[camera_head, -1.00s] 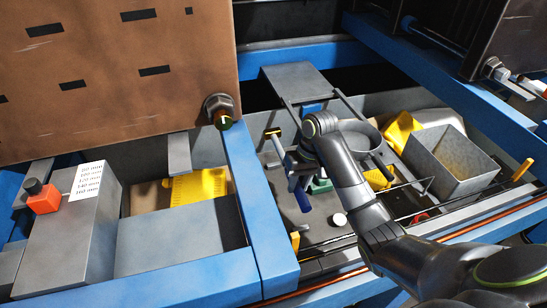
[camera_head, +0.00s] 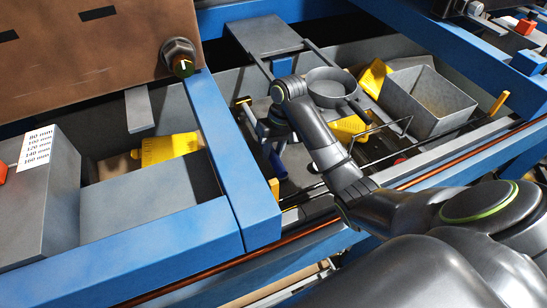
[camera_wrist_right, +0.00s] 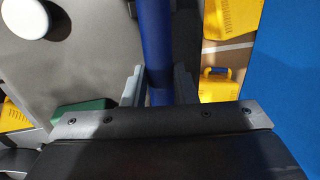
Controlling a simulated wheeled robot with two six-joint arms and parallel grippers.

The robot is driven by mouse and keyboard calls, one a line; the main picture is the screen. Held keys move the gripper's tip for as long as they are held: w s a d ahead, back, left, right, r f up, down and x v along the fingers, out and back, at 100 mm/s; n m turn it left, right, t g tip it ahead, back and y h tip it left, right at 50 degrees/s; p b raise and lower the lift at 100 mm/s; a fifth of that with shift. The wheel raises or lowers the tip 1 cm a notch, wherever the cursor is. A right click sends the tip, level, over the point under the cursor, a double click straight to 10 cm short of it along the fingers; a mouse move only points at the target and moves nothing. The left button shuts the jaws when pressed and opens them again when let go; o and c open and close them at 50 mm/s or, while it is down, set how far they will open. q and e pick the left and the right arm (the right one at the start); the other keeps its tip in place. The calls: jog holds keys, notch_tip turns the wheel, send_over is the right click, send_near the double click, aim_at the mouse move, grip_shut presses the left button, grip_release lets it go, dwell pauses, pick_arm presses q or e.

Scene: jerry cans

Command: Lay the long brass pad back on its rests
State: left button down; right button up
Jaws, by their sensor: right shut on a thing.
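My right gripper (camera_head: 272,130) points down into the grey tray, just right of the blue frame bar. It is shut on a blue rod (camera_wrist_right: 156,40), which stands between its two grey fingers in the right wrist view. The rod's lower end (camera_head: 278,164) shows below the gripper in the head view. I cannot make out a long brass pad for certain. Small brass-yellow stubs show near the tray's left side (camera_head: 274,190) and at its right front (camera_head: 499,104). My left gripper is out of view.
A round grey pan (camera_head: 332,84), yellow pieces (camera_head: 347,128) and an open grey box (camera_head: 428,100) stand right of the gripper. A blue frame bar (camera_head: 222,150) borders it on the left. A copper-coloured rod (camera_head: 455,155) runs along the front. A brown panel (camera_head: 100,50) rises at upper left.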

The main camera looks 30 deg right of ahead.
jog(key=shift+f, duration=0.3)
jog(key=shift+s+f, duration=0.1)
jog(key=shift+f, duration=0.25)
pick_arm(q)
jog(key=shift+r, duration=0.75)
pick_arm(e)
jog(key=o, duration=1)
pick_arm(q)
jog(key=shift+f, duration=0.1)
